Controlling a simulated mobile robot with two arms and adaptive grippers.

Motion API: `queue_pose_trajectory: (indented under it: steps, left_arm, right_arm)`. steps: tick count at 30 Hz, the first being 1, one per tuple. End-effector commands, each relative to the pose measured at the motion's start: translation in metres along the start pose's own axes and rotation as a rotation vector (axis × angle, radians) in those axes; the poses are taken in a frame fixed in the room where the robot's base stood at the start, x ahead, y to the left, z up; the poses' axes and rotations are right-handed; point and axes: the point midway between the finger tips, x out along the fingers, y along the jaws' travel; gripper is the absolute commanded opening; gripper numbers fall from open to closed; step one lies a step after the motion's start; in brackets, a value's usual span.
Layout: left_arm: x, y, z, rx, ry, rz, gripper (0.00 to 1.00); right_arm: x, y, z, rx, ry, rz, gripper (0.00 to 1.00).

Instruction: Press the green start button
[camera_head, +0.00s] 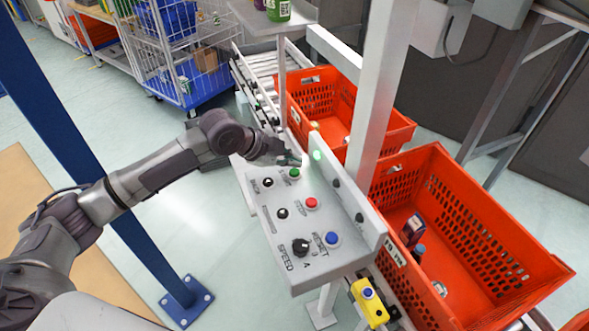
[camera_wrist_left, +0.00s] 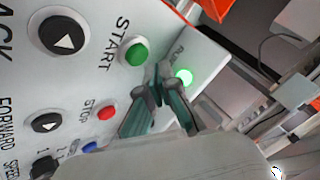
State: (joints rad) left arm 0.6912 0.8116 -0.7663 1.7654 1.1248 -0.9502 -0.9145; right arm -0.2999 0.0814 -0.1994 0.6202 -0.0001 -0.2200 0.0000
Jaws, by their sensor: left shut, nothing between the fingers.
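The green start button (camera_head: 294,173) is at the far end of the grey control panel (camera_head: 268,221). In the left wrist view the button (camera_wrist_left: 136,53) shows whole beside the word START. My left gripper (camera_head: 295,160) is over the panel's far end, close to the button. In the left wrist view its fingertips (camera_wrist_left: 159,82) are together and empty, just to the lower right of the button, on the side of a lit green lamp (camera_wrist_left: 183,76). I see no finger covering the button; the height above the panel is hard to tell. My right gripper is not in view.
The panel also carries a red button (camera_head: 311,203), a blue button (camera_head: 332,238) and black knobs (camera_head: 301,247). A raised plate and a grey post (camera_head: 377,100) stand right of it. Orange totes (camera_head: 480,240) sit behind on the conveyor. A blue post stands at left.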

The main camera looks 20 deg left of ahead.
Motion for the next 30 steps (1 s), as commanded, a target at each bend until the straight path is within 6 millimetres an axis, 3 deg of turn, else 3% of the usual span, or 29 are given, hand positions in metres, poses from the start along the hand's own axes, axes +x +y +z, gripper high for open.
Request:
queue_pose_trajectory:
  steps: [13, 30]
  left_arm:
    - [-0.033, -0.024, -0.024, 0.0, 0.001, -0.001, 0.0]
    - [-0.033, -0.024, -0.024, 0.0, 0.0, -0.001, 0.0]
  right_arm:
    - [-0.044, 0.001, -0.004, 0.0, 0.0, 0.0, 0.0]
    - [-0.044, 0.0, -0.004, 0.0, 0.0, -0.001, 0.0]
